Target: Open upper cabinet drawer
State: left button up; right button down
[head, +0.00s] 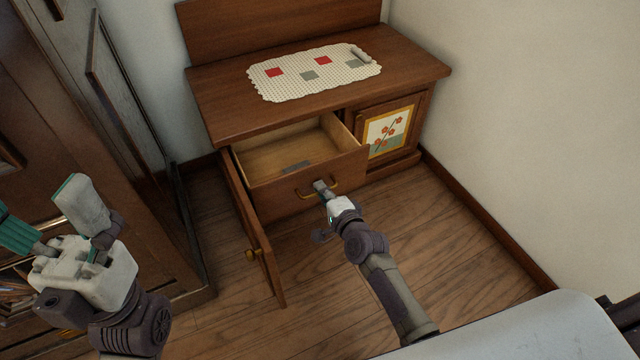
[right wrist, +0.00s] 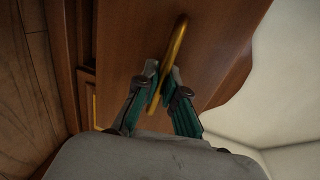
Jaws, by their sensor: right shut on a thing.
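The upper drawer (head: 290,192) of the brown wooden cabinet (head: 321,88) is pulled out, and its light wood inside shows. A flat grey item (head: 295,167) lies on its floor near the front. My right gripper (head: 320,187) is at the brass handle (head: 335,183) on the drawer front. In the right wrist view, the fingers of my right gripper (right wrist: 165,85) are closed around the brass handle (right wrist: 178,45). My left gripper (head: 48,212) is at the left of the head view, away from the cabinet, with its fingers spread and nothing between them.
A cabinet door (head: 252,230) stands open at the left, below the drawer. A panel with a flower picture (head: 390,130) is at the right. A dotted mat (head: 300,86) lies on top with a small grey item (head: 361,54). A dark armoire (head: 110,190) stands left; white wall (head: 540,120) right.

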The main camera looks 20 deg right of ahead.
jog(key=shift+s, duration=0.1)
jog(key=c, duration=1.2)
grip_release()
jog(key=shift+c, duration=0.2)
jog(key=v, duration=1.2)
